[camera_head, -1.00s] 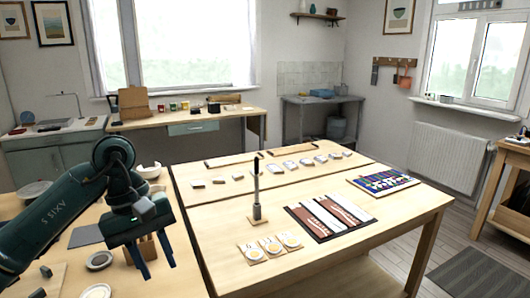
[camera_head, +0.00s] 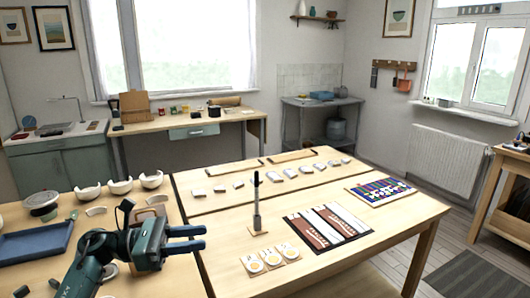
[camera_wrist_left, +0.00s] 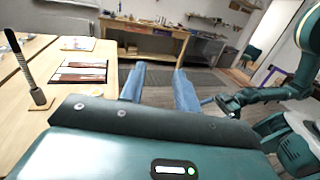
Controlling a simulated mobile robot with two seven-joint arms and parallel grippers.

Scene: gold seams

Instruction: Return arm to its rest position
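My left gripper (camera_head: 196,238) is low over the left part of the wooden table in the head view, its two blue fingers pointing right. In the left wrist view the fingers (camera_wrist_left: 160,84) stand apart with nothing between them. My left arm comes in from the bottom left, its elbow out of the frame. My right arm (camera_wrist_left: 285,95) shows at the right of the left wrist view, and its gripper end (camera_wrist_left: 222,102) is small there. Whether that gripper is open cannot be told.
Right of my left gripper stand an upright dark tool on a wooden base (camera_head: 257,212), round-marked cards (camera_head: 271,257) and a striped mat (camera_head: 328,222). White broken bowls (camera_head: 121,186) and a blue tray (camera_head: 35,243) lie at left. Air above the table is clear.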

